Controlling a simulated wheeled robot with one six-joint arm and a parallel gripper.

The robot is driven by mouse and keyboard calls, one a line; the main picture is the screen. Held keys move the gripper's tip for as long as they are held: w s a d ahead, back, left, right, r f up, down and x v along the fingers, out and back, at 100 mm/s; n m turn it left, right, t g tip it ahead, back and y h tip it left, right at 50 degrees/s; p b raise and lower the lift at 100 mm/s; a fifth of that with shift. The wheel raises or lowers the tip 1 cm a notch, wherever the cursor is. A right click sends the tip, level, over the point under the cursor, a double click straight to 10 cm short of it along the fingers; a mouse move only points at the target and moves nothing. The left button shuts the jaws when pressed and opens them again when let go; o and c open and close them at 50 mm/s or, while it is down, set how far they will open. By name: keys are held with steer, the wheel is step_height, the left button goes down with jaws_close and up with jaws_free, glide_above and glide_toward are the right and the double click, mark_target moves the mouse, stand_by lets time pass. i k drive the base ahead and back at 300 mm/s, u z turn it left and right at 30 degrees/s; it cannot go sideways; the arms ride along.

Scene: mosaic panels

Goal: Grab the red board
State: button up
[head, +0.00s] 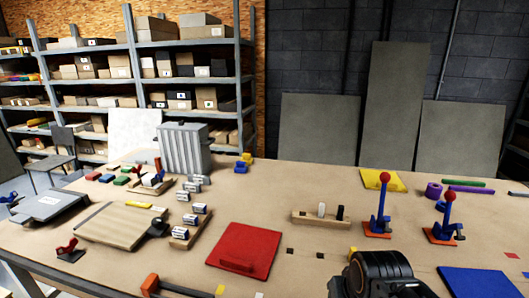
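The red board (246,249) is a flat square panel lying on the workbench, just left of centre near the front. It has a low red raised strip, like a handle, along its front part. Nothing lies on top of it. A dark rounded part of my arm shows at the bottom edge, right of the board and apart from it. The fingers of my gripper do not show, so I see nothing of its opening.
The workbench (300,187) holds a wooden board (118,226) at left, a small block rack (320,216), two red-knobbed blue stands (381,215) (447,219) and a blue panel (483,282). An orange-ended tool (150,285) lies at the front edge. Bare bench surrounds much of the red board.

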mark_target(247, 250)
steer(key=z, duration=0.05)
steer(key=k, duration=0.5)
steer(key=u, duration=2.15)
steer(key=i, duration=1.2)
steer(key=z, duration=2.1)
